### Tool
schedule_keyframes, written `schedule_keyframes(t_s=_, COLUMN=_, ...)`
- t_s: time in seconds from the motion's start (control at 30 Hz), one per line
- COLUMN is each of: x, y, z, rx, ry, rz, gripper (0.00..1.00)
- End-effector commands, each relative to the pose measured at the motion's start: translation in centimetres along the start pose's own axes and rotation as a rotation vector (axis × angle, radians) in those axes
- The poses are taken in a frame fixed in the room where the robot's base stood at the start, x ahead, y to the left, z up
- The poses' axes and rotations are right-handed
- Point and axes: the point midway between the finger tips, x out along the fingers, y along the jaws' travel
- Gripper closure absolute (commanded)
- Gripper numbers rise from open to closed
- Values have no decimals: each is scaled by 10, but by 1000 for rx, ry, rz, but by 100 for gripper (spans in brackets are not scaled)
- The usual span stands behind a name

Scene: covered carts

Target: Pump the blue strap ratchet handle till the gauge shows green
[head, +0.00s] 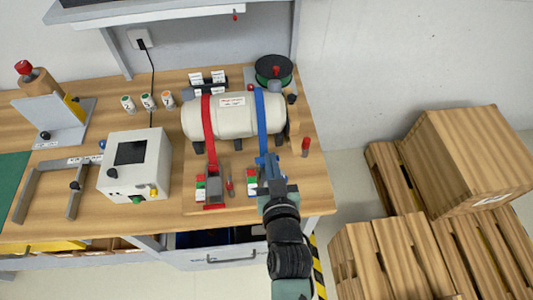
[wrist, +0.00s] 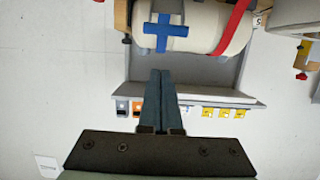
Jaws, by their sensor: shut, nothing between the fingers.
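A cream tank (head: 232,115) lies on the bench, crossed by a red strap (head: 208,118) and a blue strap (head: 262,122). The blue strap runs down to blue ratchet parts (head: 266,160), partly hidden by my arm. In the wrist view a blue cross-shaped piece (wrist: 165,33) shows against the tank. My gripper (head: 272,178) is over the blue ratchet; its fingers (wrist: 161,74) are together and empty, pointing toward the cross.
The red strap's ratchet (head: 214,188) stands left of the blue gauge. A white box (head: 135,168) and a grey frame (head: 73,190) are farther left. A cable reel (head: 274,69) is behind the tank. Wooden crates and pallets (head: 467,160) stand on the right.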

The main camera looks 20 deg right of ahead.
Motion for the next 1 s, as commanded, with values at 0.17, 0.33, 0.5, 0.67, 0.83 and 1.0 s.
schedule_keyframes(t_s=0.17, x=30, y=0, z=-3, rx=-1, ry=1, rz=0, gripper=100)
schedule_keyframes(t_s=0.33, x=56, y=0, z=-2, rx=-3, ry=0, rz=0, gripper=100)
schedule_keyframes(t_s=0.5, x=76, y=0, z=3, rx=-4, ry=-3, rz=-1, gripper=100)
schedule_keyframes(t_s=0.67, x=58, y=-1, z=24, rx=-3, ry=-4, rz=-2, gripper=100)
schedule_keyframes(t_s=0.83, x=51, y=0, z=31, rx=-5, ry=-1, rz=0, gripper=100)
schedule_keyframes(t_s=1.0, x=50, y=0, z=31, rx=-4, ry=0, rz=0, gripper=100)
